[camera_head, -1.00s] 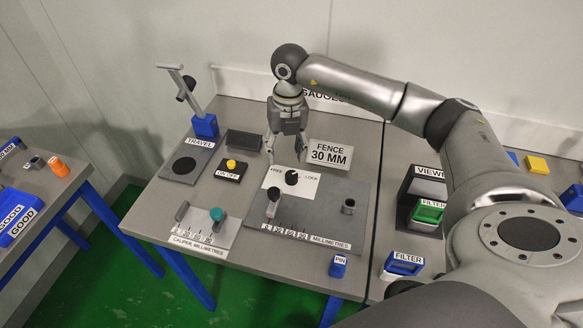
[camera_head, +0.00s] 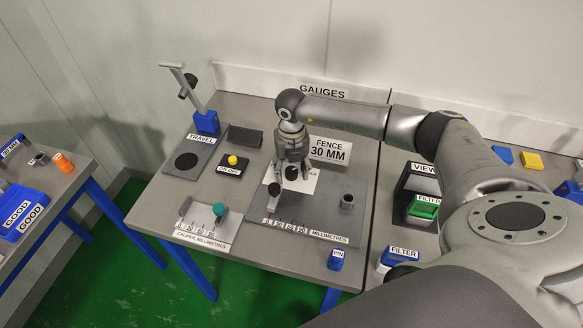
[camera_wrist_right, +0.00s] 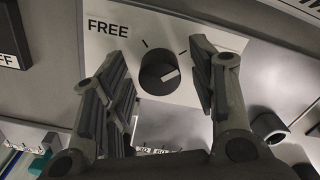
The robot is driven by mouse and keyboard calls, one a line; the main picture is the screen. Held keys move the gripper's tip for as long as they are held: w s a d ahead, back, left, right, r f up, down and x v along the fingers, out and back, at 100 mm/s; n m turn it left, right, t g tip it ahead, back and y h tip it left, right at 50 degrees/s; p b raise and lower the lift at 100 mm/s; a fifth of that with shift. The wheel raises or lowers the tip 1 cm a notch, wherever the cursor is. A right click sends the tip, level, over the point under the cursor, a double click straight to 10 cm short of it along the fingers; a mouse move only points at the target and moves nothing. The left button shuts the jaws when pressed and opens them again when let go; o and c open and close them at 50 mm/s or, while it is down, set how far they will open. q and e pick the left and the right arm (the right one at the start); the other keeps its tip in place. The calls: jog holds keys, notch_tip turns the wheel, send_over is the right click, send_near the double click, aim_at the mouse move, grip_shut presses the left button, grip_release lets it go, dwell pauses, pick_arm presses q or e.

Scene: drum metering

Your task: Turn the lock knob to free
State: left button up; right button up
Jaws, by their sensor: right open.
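The lock knob (camera_wrist_right: 158,72) is a round black dial with a white pointer line, on a white plate (camera_wrist_right: 110,60) marked FREE at the left. The pointer points right, away from FREE. The LOCK label is hidden behind my finger in the wrist view. My right gripper (camera_wrist_right: 160,85) is open, its fingers on either side of the knob with gaps visible. In the head view my right gripper (camera_head: 292,175) is over the knob (camera_head: 292,173), partly covering it. My left gripper is not in view.
The plate sits on a grey fence gauge base (camera_head: 325,205) with a millimetre scale. The caliper (camera_head: 205,225), on-off button (camera_head: 232,160) and FENCE 30 MM sign (camera_head: 330,150) are close by.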

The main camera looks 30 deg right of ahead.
jog(key=shift+c, duration=0.2)
jog(key=c, duration=1)
